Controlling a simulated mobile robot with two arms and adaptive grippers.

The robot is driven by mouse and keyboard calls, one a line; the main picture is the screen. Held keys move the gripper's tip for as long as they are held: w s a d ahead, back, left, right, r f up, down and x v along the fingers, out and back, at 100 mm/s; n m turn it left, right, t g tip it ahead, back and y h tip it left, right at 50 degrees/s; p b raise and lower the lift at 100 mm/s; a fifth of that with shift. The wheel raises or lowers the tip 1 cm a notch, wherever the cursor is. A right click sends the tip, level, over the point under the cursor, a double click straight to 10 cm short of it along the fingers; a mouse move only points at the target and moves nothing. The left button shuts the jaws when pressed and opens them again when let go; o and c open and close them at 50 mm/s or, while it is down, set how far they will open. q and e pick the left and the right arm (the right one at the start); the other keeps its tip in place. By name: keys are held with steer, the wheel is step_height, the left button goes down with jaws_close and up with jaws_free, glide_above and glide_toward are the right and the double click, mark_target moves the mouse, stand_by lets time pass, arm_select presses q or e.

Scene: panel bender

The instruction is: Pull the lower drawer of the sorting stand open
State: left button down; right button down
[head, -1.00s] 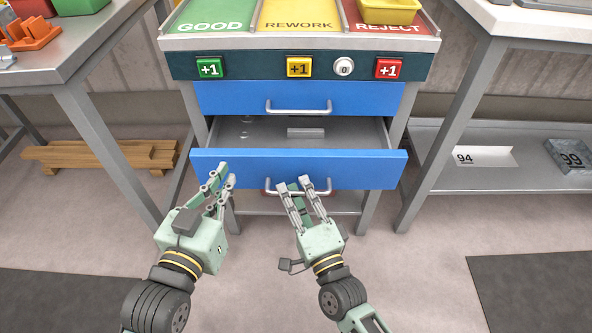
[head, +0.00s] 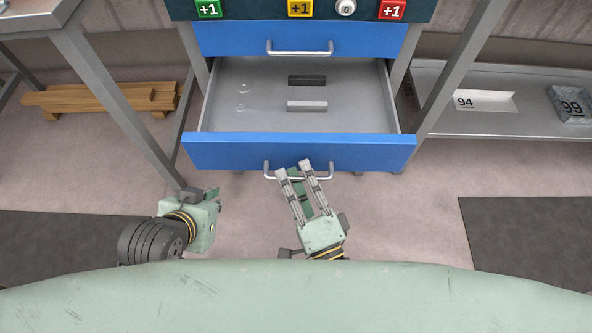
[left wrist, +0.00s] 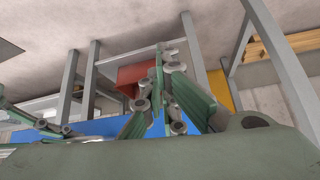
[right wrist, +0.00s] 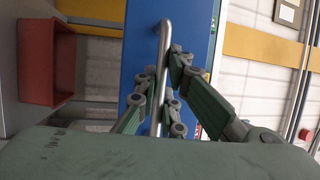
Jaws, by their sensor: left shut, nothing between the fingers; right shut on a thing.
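The lower drawer (head: 225,152) of the sorting stand is blue-fronted and stands well open, its grey inside showing. My right gripper (head: 293,172) is shut on the drawer's silver bar handle (head: 268,171). In the right wrist view the handle (right wrist: 165,40) runs between the fingers (right wrist: 165,90) in front of the blue front. My left gripper (head: 208,193) is shut and empty, below and left of the drawer front, apart from it. The left wrist view shows its fingers (left wrist: 160,95) together. The upper drawer (head: 225,40) is closed.
Inside the lower drawer lie a dark block (head: 306,81), a light grey block (head: 306,106) and small clear round items (head: 242,87). Stand legs and a shelf (head: 480,120) flank the right. Green, yellow and red buttons sit above.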

steer(key=shift+f, duration=0.15)
steer(key=c, duration=1.9)
jaws_free()
steer(key=shift+o, duration=0.2)
steer(key=v, duration=1.2)
steer(key=shift+w, duration=0.1)
